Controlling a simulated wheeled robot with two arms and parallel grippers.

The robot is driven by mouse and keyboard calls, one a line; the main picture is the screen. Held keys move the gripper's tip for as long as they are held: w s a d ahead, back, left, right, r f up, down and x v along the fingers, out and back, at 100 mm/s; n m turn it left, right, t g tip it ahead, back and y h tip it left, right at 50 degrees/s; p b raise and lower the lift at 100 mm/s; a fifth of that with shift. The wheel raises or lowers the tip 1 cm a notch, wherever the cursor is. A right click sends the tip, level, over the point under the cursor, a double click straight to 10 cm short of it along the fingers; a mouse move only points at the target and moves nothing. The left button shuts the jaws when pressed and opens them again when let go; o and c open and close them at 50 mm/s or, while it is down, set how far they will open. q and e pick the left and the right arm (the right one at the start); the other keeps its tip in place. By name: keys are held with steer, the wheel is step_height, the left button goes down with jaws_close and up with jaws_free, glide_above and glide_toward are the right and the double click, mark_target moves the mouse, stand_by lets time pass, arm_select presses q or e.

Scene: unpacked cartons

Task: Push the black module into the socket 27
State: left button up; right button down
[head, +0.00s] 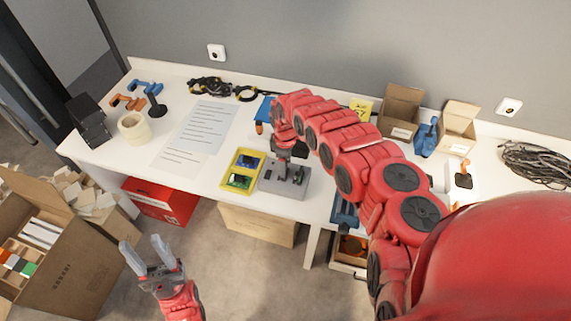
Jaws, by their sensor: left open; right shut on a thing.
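A grey socket block (268,187) sits at the front edge of the table, beside a yellow tray (231,165). My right gripper (289,165) is right over the block, pointing down and shut on a small dark piece, apparently the black module. The arm and fingers hide most of it, and I cannot tell whether it touches or sits in a socket. The number 27 is too small to read. My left gripper (148,256) is open and empty, in front of the table, away from the block.
The yellow tray holds a blue module (250,162) and a green module (239,181). Paper sheets (200,130), a tape roll (134,126) and a black box (90,122) lie left. Small cartons (400,108) and a cable coil (535,160) are right. An open carton (75,275) stands on the floor.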

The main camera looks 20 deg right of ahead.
steer(key=shift+f+b, duration=0.65)
steer(key=shift+f, duration=0.05)
stand_by(1.2)
jaws_free()
steer(key=shift+r, duration=0.1)
